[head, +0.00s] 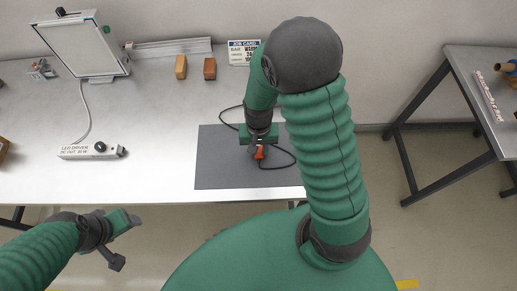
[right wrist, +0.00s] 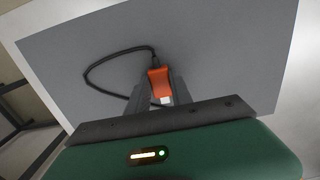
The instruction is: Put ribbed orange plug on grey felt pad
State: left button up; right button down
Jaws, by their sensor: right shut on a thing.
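The ribbed orange plug (head: 260,153) is at the fingertips of my right gripper (head: 258,150), over the grey felt pad (head: 220,165). In the right wrist view the orange plug (right wrist: 159,82) sits between the two fingers of the right gripper (right wrist: 160,95), which is shut on it. A black cable runs from the plug in a loop across the grey pad (right wrist: 220,50). I cannot tell whether the plug touches the pad. My left gripper (head: 128,243) is in front of the table's near edge, apart from everything, with its fingers spread and nothing between them.
A white LED driver box (head: 88,151) with a black knob lies on the table at the left, its cord running to a tilted light panel (head: 82,47). A second table is at right.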

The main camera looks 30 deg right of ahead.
aim_at(259, 152)
jog(key=c, duration=1.6)
grip_release()
jog(key=shift+s+f, duration=0.1)
jog(key=o, duration=0.5)
jog(key=shift+d, duration=0.1)
jog(key=shift+c, duration=0.2)
notch_tip(259, 152, up, 12)
jog(key=p, duration=0.1)
jog(key=s+a+n+t, duration=0.1)
jog(key=n, duration=0.1)
jog(key=s+a+n+t, duration=0.1)
jog(key=n, duration=0.1)
jog(key=s+a+n+t, duration=0.1)
jog(key=a+n, duration=0.1)
jog(key=shift+f, duration=0.4)
